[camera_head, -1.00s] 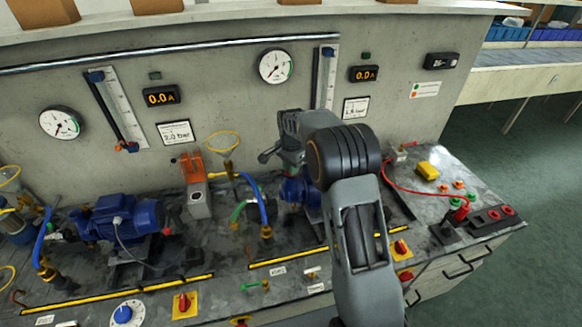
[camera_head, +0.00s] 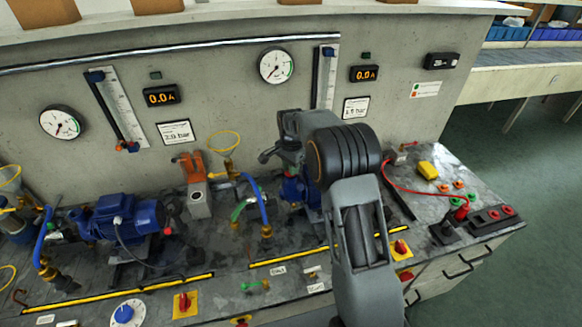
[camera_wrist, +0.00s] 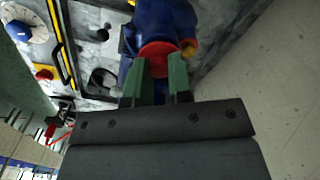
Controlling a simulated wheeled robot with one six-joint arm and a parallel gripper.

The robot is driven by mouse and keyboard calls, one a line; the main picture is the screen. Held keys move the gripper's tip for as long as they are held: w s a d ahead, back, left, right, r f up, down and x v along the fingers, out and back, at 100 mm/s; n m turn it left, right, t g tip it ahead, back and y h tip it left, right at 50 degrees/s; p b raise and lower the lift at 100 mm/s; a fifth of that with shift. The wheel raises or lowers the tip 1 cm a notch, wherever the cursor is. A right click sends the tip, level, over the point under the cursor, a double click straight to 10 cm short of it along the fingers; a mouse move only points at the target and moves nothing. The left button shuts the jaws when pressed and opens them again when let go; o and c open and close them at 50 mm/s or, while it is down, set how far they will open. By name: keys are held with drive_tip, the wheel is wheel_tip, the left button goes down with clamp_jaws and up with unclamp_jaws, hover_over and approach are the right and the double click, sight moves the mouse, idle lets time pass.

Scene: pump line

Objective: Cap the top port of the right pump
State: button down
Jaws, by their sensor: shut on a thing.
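The right pump (camera_head: 298,193) is blue and stands on the bench, partly hidden behind my arm in the head view. In the wrist view the blue pump body (camera_wrist: 183,16) is right beyond my fingertips. A red cap (camera_wrist: 157,52) is between the green fingertips of my gripper (camera_wrist: 160,72), which is shut on it. The cap is over the pump's blue top part; whether it is seated on the port cannot be told. In the head view my gripper (camera_head: 292,163) is above the pump, with its tips mostly hidden.
The left pump (camera_head: 122,218) and an orange-handled valve (camera_head: 195,182) stand to the left. A blue hose (camera_head: 260,200) rises just left of the right pump. A red cable (camera_head: 420,192) runs over the right bench end. The wall with gauges (camera_head: 276,67) is close behind.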

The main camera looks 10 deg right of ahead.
drive_tip(key=shift+f+b, duration=0.3)
drive_tip(key=shift+f, duration=0.2)
drive_tip(key=c, duration=1)
unclamp_jaws()
drive_tip(key=shift+o, duration=0.2)
drive_tip(key=shift+r, duration=0.1)
drive_tip(key=shift+r+p, duration=2.1)
drive_tip(key=shift+r, duration=0.85)
drive_tip(key=shift+r, duration=0.1)
wheel_tip(320, 180, up, 14)
drive_tip(key=b, duration=0.1)
drive_tip(key=shift+f, duration=0.2)
